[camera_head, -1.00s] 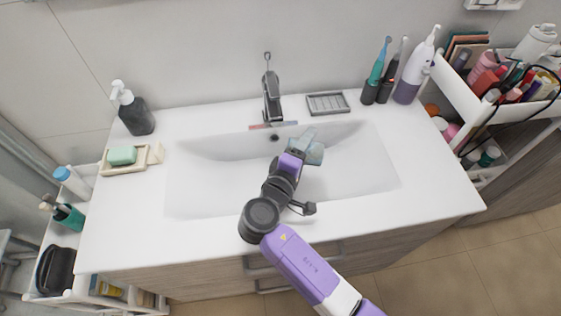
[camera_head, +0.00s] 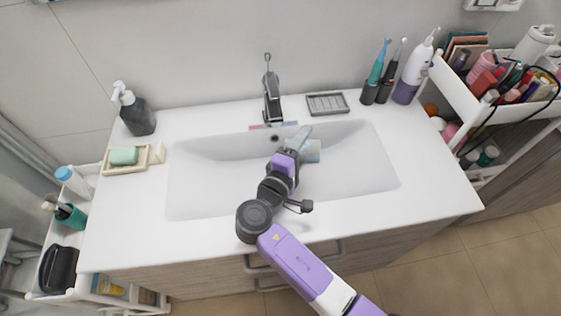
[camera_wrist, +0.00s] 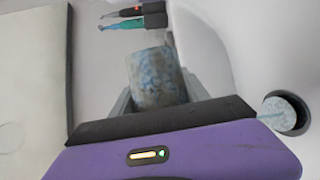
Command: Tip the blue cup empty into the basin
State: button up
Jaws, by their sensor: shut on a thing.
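The blue cup (camera_head: 313,151) is pale blue and lies tilted on its side over the basin (camera_head: 350,178) in the head view. My gripper (camera_head: 300,142) is shut on the cup, inside the basin's outline. The wrist view shows the mottled blue cup (camera_wrist: 157,78) between my gripper's fingers (camera_wrist: 155,95). The cup's mouth and inside are hidden, so I cannot tell what is in it. Part of the basin is hidden behind my arm.
The faucet (camera_head: 271,95) stands behind the basin. A grey soap dish (camera_head: 327,104) and toothbrushes (camera_head: 377,72) are at the back right. A dark pump bottle (camera_head: 137,115) and green soap (camera_head: 123,156) are at the left. The right counter is clear.

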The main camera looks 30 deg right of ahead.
aim_at(314, 150)
jog(key=m, duration=0.1)
jog(key=s+d+f+m+y+b, duration=0.1)
jog(key=shift+d+f+m+y, duration=0.1)
jog(key=shift+f+m+y, duration=0.2)
jog(key=shift+m, duration=0.1)
jog(key=shift+s+d+f+m, duration=0.1)
jog(key=shift+d+m, duration=0.2)
jog(key=shift+s+d+m+y+b, duration=0.1)
jog(key=shift+d+m+y+b, duration=0.15)
jog(key=shift+m+y, duration=0.8)
jog(key=shift+r+m+y, duration=0.25)
jog(key=shift+r+m, duration=0.05)
jog(key=shift+m, duration=0.45)
jog(key=shift+f+m+b, duration=0.4)
jog(key=shift+b, duration=0.1)
jog(key=d+m+t+y, duration=0.1)
jog(key=m, duration=0.1)
jog(key=s+d+m+y, duration=0.1)
jog(key=s+d+m+t+y+b, duration=0.1)
jog(key=m+y, duration=0.1)
jog(key=shift+s+d+r+m+t, duration=0.15)
jog(key=shift+d+r+m+t, duration=0.05)
jog(key=shift+d+m+t, duration=0.15)
